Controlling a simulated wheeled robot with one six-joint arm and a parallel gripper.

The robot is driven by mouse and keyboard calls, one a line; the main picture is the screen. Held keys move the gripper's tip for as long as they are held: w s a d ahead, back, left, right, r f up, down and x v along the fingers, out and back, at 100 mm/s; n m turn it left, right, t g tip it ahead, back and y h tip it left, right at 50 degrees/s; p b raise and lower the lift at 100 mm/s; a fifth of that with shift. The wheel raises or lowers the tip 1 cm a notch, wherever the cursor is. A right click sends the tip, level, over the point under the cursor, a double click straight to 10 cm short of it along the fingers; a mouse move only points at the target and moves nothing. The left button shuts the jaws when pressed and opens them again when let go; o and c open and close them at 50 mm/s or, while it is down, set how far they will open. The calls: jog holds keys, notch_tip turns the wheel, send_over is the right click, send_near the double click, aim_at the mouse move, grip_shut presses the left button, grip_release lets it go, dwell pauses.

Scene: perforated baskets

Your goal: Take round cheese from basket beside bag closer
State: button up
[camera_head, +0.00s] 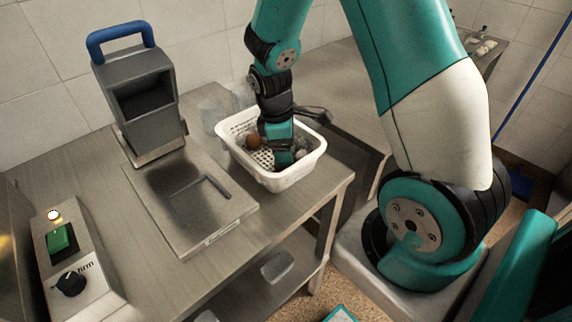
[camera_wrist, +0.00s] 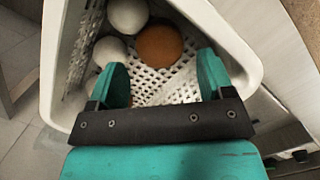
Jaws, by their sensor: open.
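A white perforated basket (camera_head: 311,164) stands on the steel table beside a grey machine with a blue handle (camera_head: 135,88), which looks like the bag closer. My gripper (camera_head: 283,157) points down inside the basket. In the wrist view my gripper (camera_wrist: 163,78) is open, its teal fingers apart with nothing held between them. I cannot tell for certain which ball is the round cheese.
The basket's walls (camera_wrist: 231,41) rise close around my fingers. A flat steel plate (camera_head: 200,205) lies in front of the machine. A control box with a green switch (camera_head: 62,242) is at the left. Clear containers (camera_head: 211,112) stand behind the basket.

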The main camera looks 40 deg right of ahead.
notch_tip(320, 180, down, 5)
jog(key=shift+d+p, duration=0.15)
jog(key=shift+p, duration=0.35)
jog(key=c, duration=0.7)
jog(key=shift+r, duration=0.1)
